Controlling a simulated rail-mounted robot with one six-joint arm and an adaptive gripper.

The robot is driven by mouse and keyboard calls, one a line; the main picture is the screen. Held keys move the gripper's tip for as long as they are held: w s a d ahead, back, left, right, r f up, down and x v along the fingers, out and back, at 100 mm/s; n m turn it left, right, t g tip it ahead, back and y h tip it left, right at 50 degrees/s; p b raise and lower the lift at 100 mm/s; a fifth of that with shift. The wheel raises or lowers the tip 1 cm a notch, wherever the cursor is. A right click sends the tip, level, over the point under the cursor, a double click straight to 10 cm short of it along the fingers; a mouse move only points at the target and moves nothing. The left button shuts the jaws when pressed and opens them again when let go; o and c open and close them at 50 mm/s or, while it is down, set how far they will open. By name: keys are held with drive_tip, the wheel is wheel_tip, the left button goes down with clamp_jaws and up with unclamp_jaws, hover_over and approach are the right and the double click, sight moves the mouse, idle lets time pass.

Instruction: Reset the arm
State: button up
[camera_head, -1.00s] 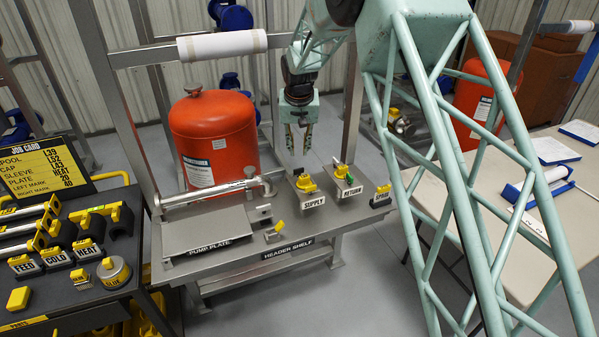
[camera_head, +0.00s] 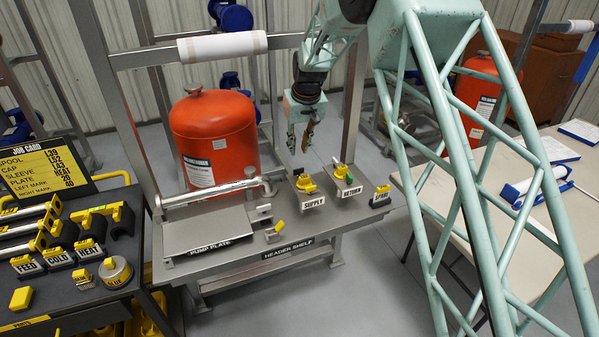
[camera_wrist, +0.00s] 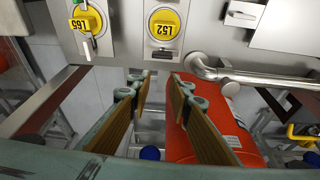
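My gripper (camera_head: 305,143) hangs fingers down above the back of the header shelf (camera_head: 345,222), behind the supply and return valves. In the wrist view its tan-padded fingers (camera_wrist: 162,84) stand apart with nothing between them. The supply valve (camera_head: 307,188) has a yellow cap, which reads L52 in the wrist view (camera_wrist: 164,24). The return valve (camera_head: 344,178) has a yellow cap and a green part; its cap reads L65 in the wrist view (camera_wrist: 87,22). My gripper touches neither valve.
A red tank (camera_head: 215,140) stands behind the shelf, close to my gripper. A silver pipe (camera_head: 215,190) runs along the pump plate (camera_head: 205,238). A black tool cart (camera_head: 75,290) is at left and a pale table (camera_head: 550,235) at right. A spare yellow piece (camera_head: 382,191) sits at the shelf's right end.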

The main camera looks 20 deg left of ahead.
drive_tip(key=shift+r+n, duration=0.1)
drive_tip(key=shift+n, duration=0.3)
idle(0.3)
drive_tip(key=s+d+r+m, duration=0.1)
drive_tip(key=s+d+r, duration=0.2)
drive_tip(key=d+r, duration=0.5)
drive_tip(key=s+d+r+m, duration=0.1)
drive_tip(key=s+d+r, duration=0.2)
drive_tip(key=d+r, duration=0.55)
drive_tip(key=s+d+r+m+b, duration=0.1)
drive_tip(key=s+d+r, duration=0.5)
drive_tip(key=s+d, duration=0.25)
drive_tip(key=s+d+r+m, duration=0.1)
drive_tip(key=s+d+r, duration=0.4)
drive_tip(key=s+d, duration=0.3)
drive_tip(key=s+d+r+m+t+h, duration=0.1)
drive_tip(key=s+d+r+m, duration=0.15)
drive_tip(key=s+d, duration=1.35)
drive_tip(key=s+d+f+m, duration=0.1)
drive_tip(key=s+d+f, duration=0.1)
drive_tip(key=s, duration=0.9)
drive_tip(key=s+d+f+m+h+b, duration=0.1)
drive_tip(key=s+d+f, duration=0.1)
drive_tip(key=s, duration=0.9)
drive_tip(key=shift+s+d+f, duration=0.2)
drive_tip(key=shift+s+d, duration=0.05)
drive_tip(key=shift+d, duration=0.25)
